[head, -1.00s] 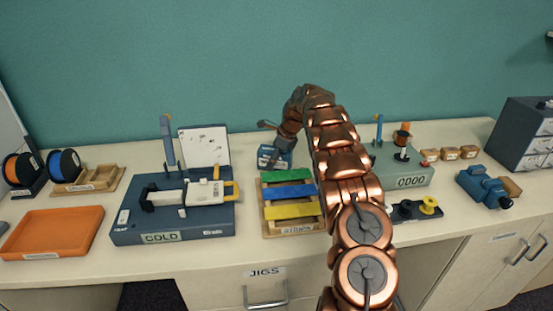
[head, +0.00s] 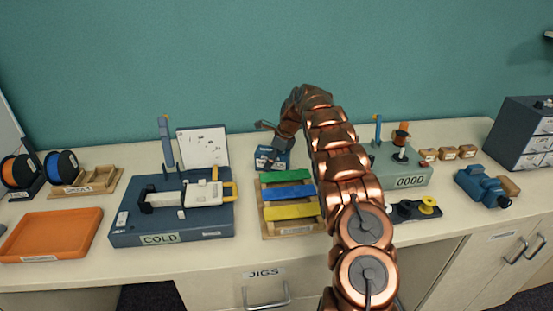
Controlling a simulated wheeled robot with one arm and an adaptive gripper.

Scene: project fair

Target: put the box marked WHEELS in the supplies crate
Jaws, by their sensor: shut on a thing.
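A small blue box (head: 283,157) with a pale marking stands at the back of the bench, behind the rack of coloured strips. Its marking is too small to read as WHEELS. My gripper (head: 269,147) reaches down over it from above and appears shut on it. The wrist and dark fingers cover part of the box, so the exact hold is unclear. I cannot pick out a supplies crate by its label; the labels on the nearby containers are too small to read.
A wooden rack (head: 264,221) of green, blue and yellow strips stands in front. The COLD device (head: 190,230) is left, beside an orange tray (head: 48,236). The 0000 device (head: 410,182) is right, with several small brown boxes (head: 448,153) and a blue tool (head: 480,186) beyond.

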